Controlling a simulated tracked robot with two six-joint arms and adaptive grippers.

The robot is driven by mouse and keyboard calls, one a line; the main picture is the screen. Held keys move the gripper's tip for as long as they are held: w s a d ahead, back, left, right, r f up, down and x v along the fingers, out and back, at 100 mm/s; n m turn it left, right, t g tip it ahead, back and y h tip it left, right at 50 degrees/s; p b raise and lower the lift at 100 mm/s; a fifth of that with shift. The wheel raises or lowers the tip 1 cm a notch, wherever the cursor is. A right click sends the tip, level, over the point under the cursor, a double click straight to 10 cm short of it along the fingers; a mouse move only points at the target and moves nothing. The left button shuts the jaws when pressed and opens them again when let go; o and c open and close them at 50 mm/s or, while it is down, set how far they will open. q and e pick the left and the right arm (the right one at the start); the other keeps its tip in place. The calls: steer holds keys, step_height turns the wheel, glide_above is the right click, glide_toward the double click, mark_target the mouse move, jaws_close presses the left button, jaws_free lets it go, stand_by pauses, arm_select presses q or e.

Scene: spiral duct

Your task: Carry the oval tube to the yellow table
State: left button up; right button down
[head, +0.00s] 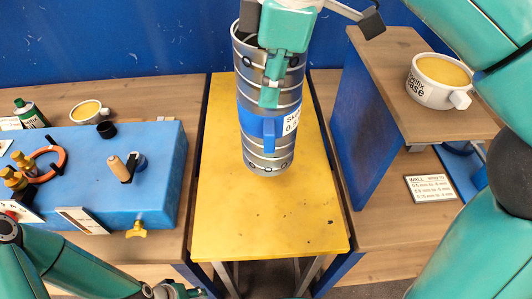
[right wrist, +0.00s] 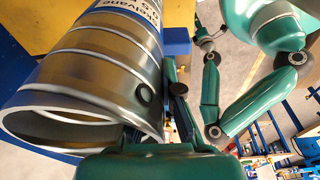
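The oval tube (head: 285,98) is a ribbed silver duct with a blue band and a white label. It stands nearly upright, slightly tilted, over the yellow table (head: 225,215). I cannot tell whether its lower end touches the top. My right gripper (head: 269,97) is at the upper rim, with a finger against the outer wall; it looks shut on the wall. In the right wrist view the tube (right wrist: 85,75) fills the left side, its open mouth close to the gripper (right wrist: 165,120). My left gripper (head: 177,291) is low at the left, empty and partly cut off.
A blue box (head: 160,185) with fittings and an orange ring stands on the left wooden table. A raised wooden shelf (head: 385,75) with a mug (head: 438,82) is at the right. A blue wall closes the back. The yellow table's front half is clear.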

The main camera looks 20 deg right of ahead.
mark_target(269, 162)
step_height(269, 162, down, 12)
steer(key=shift+f+b, duration=0.1)
steer(key=shift+b, duration=1.15)
steer(key=shift+a+f, duration=0.1)
steer(key=shift+f, duration=2.25)
steer(key=shift+b, duration=0.3)
steer(key=c, duration=1.7)
jaws_free()
steer(key=shift+s+f, duration=0.1)
steer(key=o, duration=0.4)
